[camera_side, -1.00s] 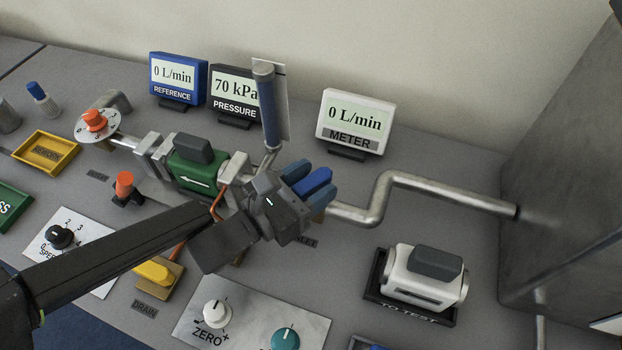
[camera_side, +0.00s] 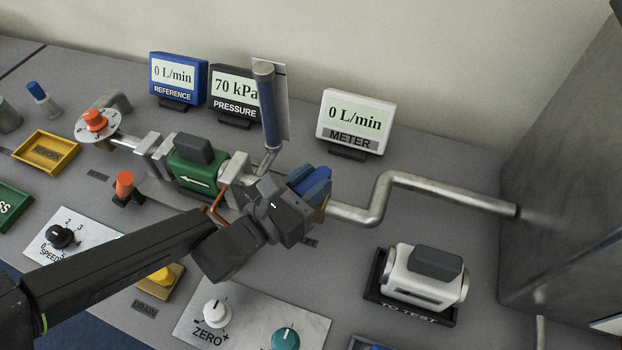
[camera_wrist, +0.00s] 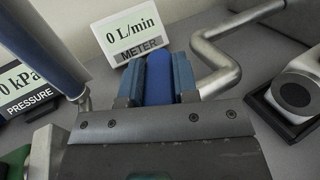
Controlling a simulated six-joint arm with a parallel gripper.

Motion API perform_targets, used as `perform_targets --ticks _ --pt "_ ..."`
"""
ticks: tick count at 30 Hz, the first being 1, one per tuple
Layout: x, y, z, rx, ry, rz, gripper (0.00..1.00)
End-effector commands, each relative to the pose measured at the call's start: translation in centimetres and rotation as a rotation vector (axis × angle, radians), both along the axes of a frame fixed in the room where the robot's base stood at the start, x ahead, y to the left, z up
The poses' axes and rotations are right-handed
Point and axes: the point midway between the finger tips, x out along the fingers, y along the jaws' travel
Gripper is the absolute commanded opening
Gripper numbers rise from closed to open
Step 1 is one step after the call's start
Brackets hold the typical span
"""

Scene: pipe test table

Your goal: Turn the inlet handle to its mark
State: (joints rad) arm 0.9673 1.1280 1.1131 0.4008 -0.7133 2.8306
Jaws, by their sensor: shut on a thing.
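My gripper (camera_side: 311,189) is at the pipe to the right of the green valve body, near the middle of the side view. Its two grey-blue fingers are shut on a bright blue handle (camera_side: 315,183), taken as the inlet handle. In the wrist view the handle (camera_wrist: 158,78) stands between the fingers (camera_wrist: 157,88), with a finger against each side. My gripper hides the handle's base and the pipe joint under it. I cannot make out the handle's mark. A small label (camera_side: 310,242) below my gripper is mostly hidden.
A tall blue cylinder (camera_side: 268,105) on a metal stem stands close behind my gripper. The bent pipe (camera_side: 378,200) runs right to a grey box (camera_side: 565,190). The meter (camera_side: 355,120) reads 0 L/min; the pressure display (camera_side: 236,90) reads 70 kPa. A white unit (camera_side: 425,275) sits front right.

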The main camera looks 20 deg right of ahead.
Motion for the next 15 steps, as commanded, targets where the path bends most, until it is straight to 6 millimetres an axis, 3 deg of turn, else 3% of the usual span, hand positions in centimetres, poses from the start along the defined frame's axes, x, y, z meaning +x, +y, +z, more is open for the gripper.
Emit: perform_targets --ticks 14,15 --pt "-0.07 -0.08 0.14 0.001 0.000 0.047 0.04" --pt "-0.07 -0.08 0.14 0.001 0.000 0.046 0.31"
